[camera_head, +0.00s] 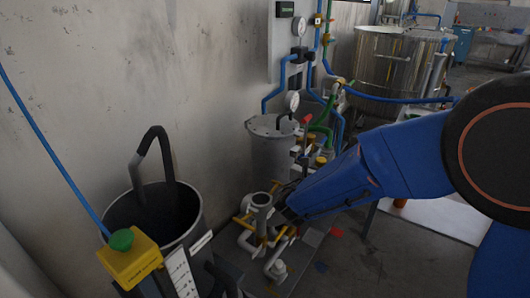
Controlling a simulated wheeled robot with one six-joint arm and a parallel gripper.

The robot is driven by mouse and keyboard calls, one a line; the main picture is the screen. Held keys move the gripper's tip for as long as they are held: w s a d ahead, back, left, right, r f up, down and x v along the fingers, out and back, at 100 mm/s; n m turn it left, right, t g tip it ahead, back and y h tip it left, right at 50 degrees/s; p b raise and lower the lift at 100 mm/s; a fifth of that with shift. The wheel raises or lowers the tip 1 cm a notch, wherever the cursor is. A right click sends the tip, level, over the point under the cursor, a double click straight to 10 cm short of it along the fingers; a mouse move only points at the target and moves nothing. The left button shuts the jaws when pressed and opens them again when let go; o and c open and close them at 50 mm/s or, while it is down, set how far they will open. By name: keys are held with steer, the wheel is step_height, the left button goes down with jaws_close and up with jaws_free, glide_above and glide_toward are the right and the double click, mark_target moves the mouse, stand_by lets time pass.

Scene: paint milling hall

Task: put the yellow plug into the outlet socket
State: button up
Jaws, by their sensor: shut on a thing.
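My gripper (282,217) is at the end of the blue arm, low over the pipework in the middle of the camera_head view. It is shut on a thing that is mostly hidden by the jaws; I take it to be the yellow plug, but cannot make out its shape. A grey upright pipe with an open round top (261,200) stands just left of my gripper; it may be the outlet socket. Yellow parts show around its foot. I cannot tell whether the held thing touches the pipe.
A dark open drum (112,212) with a bent black pipe stands at left, with a yellow box with a green button (130,258) before it. A grey lidded vessel (272,150), gauges and coloured pipes stand behind my gripper. A large steel tank (385,70) is farther back.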

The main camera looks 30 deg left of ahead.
steer(key=s+a+r+n+y, duration=0.15)
steer(key=s+a+r, duration=0.25)
steer(key=s+a, duration=0.4)
steer(key=s+a+r+n+y, duration=0.15)
steer(key=s+a+r, duration=0.3)
steer(key=s, duration=0.45)
steer(key=shift+m, duration=0.5)
steer(key=shift+s+a+f, duration=0.1)
steer(key=shift+a+f, duration=0.05)
steer(key=shift+f, duration=1.2)
steer(key=shift+a+f, duration=0.1)
steer(key=shift+f, duration=1.2)
steer(key=shift+s+d+f, duration=0.1)
steer(key=shift+f, duration=2.85)
steer(key=o, duration=1.2)
steer(key=shift+o, duration=0.2)
steer(key=s+d, duration=0.3)
steer(key=s, duration=1.4)
steer(key=shift+d, duration=0.2)
